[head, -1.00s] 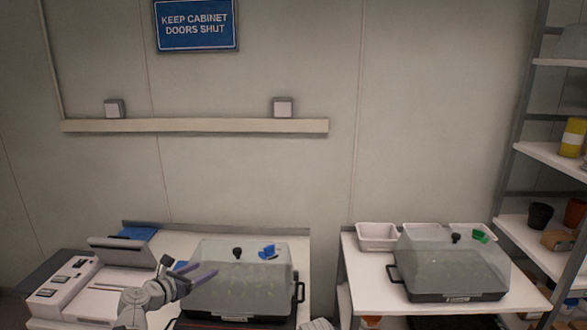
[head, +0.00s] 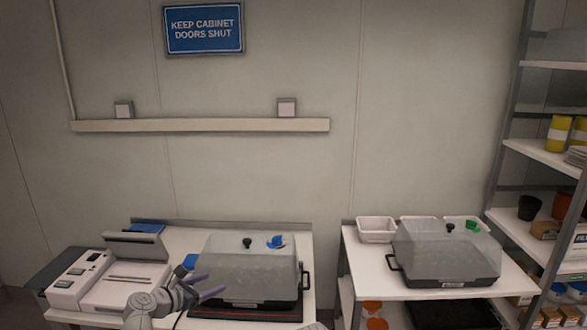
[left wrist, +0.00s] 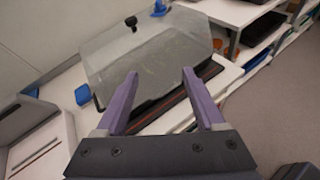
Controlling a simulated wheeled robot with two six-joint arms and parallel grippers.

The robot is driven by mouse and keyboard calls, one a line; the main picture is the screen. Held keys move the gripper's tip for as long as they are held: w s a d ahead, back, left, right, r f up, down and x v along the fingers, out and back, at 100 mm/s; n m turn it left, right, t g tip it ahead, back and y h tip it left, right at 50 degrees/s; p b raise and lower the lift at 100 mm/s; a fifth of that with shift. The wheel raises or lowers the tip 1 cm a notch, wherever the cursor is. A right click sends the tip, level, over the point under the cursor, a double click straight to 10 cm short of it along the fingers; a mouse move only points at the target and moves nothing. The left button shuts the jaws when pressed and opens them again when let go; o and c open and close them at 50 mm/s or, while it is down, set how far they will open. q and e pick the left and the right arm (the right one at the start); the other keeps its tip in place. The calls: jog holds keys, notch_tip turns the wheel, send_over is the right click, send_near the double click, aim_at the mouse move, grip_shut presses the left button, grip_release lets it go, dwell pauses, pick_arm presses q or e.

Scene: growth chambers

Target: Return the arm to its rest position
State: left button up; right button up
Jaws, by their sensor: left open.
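My left gripper (head: 208,285) is in front of the left covered tray with a clear dome lid (head: 240,262), at the lower middle-left of the head view. Its two purple fingers are apart and nothing is between them. In the left wrist view my left gripper (left wrist: 158,100) is open and points toward the same clear dome (left wrist: 150,55). The dome has a black knob (head: 247,243) and a blue piece (head: 276,241) on top. My right gripper does not show.
A white machine with a raised grey lid (head: 135,245) stands left of the dome. A second domed tray (head: 445,255) sits on the right table, with white bins (head: 376,229) behind it. A shelf rack (head: 540,155) stands at far right. Floor (left wrist: 262,90) shows clear in the wrist view.

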pick_arm(q)
jog(key=s+d+f+m+g, duration=0.4)
jog(key=s+d+m, duration=0.2)
jog(key=d+m, duration=0.2)
jog(key=s+d+f+m+g, duration=0.4)
jog(key=s+d+f+m, duration=0.1)
jog(key=d+m, duration=0.3)
jog(key=s+f+m+g+y, duration=0.1)
jog(key=s+m+g+y, duration=0.1)
jog(key=s+m+y, duration=0.2)
jog(key=s+d+f+m+g+y+p, duration=0.1)
jog(key=s+m+y, duration=0.3)
jog(key=s+m, duration=0.6)
jog(key=shift+s+d+f+m+g, duration=0.25)
jog(key=shift+f+m+g, duration=0.4)
jog(key=shift+m, duration=0.35)
jog(key=shift+w+d, duration=0.1)
